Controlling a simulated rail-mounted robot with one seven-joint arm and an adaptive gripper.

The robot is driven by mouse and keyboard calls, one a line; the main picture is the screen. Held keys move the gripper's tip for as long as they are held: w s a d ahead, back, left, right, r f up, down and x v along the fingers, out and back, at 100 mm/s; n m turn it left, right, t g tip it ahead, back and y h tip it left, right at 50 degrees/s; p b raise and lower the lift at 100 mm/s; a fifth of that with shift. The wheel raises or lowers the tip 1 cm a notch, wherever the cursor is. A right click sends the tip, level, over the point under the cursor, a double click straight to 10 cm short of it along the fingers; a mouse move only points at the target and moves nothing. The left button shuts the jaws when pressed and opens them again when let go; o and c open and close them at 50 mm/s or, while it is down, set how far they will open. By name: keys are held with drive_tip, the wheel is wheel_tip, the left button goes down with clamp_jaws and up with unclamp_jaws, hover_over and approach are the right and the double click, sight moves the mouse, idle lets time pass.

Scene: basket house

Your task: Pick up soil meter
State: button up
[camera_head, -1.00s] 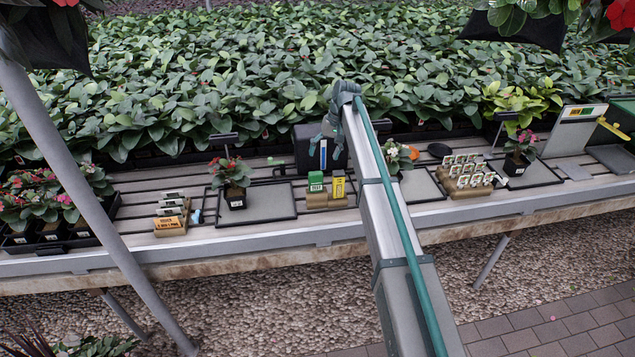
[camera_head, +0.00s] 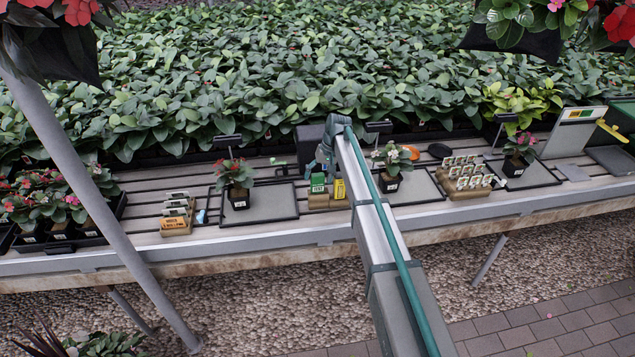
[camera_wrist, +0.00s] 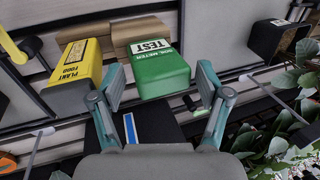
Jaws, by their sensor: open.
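The soil meter is a green block with a white TEST label (camera_wrist: 162,72). In the head view it (camera_head: 318,181) stands on a tan cardboard holder (camera_head: 322,203) beside a yellow plant food pack (camera_head: 340,189). The yellow pack is to its left in the wrist view (camera_wrist: 76,68). My gripper (camera_wrist: 160,82) is open, with one finger on each side of the green block's near end. In the head view my gripper (camera_head: 322,163) is just behind and above the block. I cannot tell whether the fingers touch it.
A black box (camera_head: 308,147) stands behind the holder. A potted red flower (camera_head: 236,180) on a tray is to the left, and a potted white flower (camera_head: 391,167) is to the right. Label holders (camera_head: 176,222) stand further left. Dense plants fill the back.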

drive_tip(key=c, duration=1)
